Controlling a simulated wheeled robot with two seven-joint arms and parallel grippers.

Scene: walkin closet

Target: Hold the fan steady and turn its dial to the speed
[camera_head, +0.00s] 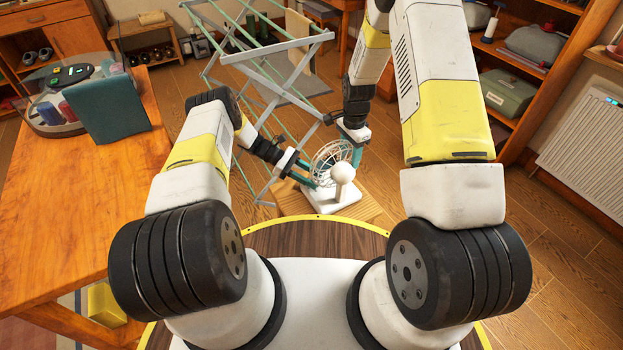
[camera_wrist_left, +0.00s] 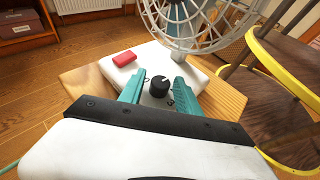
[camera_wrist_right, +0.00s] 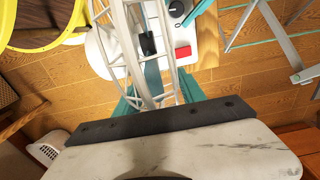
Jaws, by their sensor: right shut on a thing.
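The fan (camera_head: 331,163) has a white wire cage and a white base (camera_head: 345,200), which stands on a small wooden stool. In the left wrist view, the black dial (camera_wrist_left: 159,86) sits on the base between the teal fingers of my left gripper (camera_wrist_left: 158,93). These fingers are apart, with a gap showing on each side of the dial. A red switch (camera_wrist_left: 124,58) is beside it. My right gripper (camera_head: 352,152) is shut on the fan from behind. The cage (camera_wrist_right: 140,50) partly hides its fingers (camera_wrist_right: 160,95) in the right wrist view, so the exact gripped part is unclear.
A folding drying rack (camera_head: 262,85) stands close behind and left of the fan. A wooden table (camera_head: 80,190) is at left, shelves (camera_head: 530,60) and a white radiator (camera_head: 590,145) at right. The wooden stool (camera_wrist_left: 225,98) extends a little past the base.

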